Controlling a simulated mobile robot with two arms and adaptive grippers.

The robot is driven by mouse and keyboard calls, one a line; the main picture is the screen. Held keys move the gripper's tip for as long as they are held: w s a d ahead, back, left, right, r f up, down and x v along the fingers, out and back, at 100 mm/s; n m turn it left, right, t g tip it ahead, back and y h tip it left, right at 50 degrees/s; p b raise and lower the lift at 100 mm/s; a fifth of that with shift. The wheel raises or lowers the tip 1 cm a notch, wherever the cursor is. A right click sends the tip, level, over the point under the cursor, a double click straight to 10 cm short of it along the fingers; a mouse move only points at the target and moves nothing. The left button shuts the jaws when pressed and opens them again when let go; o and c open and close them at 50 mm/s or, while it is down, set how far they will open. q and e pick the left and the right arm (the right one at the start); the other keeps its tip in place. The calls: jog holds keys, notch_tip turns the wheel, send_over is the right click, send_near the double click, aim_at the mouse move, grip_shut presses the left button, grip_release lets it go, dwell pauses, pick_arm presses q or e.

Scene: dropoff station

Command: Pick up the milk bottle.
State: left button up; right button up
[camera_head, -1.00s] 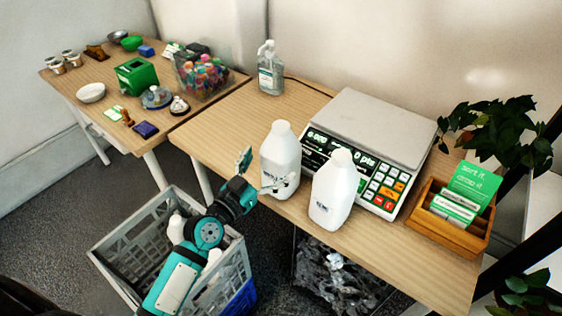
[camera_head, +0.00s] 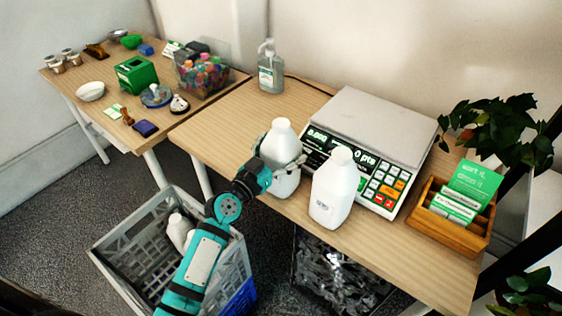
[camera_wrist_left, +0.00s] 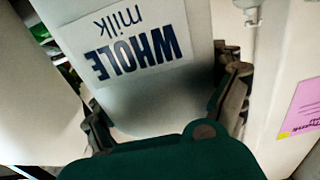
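Two white milk bottles stand upright on the near table, in front of the scale. The left milk bottle (camera_head: 283,140) has my left gripper (camera_head: 277,153) around its body, one finger on each side. In the left wrist view this bottle (camera_wrist_left: 140,95) fills the middle, its "WHOLE milk" label upside down. The left gripper's fingers (camera_wrist_left: 166,92) flank it and look open; firm contact does not show. The right milk bottle (camera_head: 332,190) stands close beside it, nearer the front edge. My right gripper is not in view.
A scale (camera_head: 385,120) stands behind the bottles, a sanitizer pump bottle (camera_head: 270,70) at the back, and a wooden card box (camera_head: 450,228) at right. A grey crate (camera_head: 120,240) holding white bottles is on the floor below my left arm. The table's left part is clear.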

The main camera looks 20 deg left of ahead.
pick_arm(q)
jog(key=c, duration=0.3)
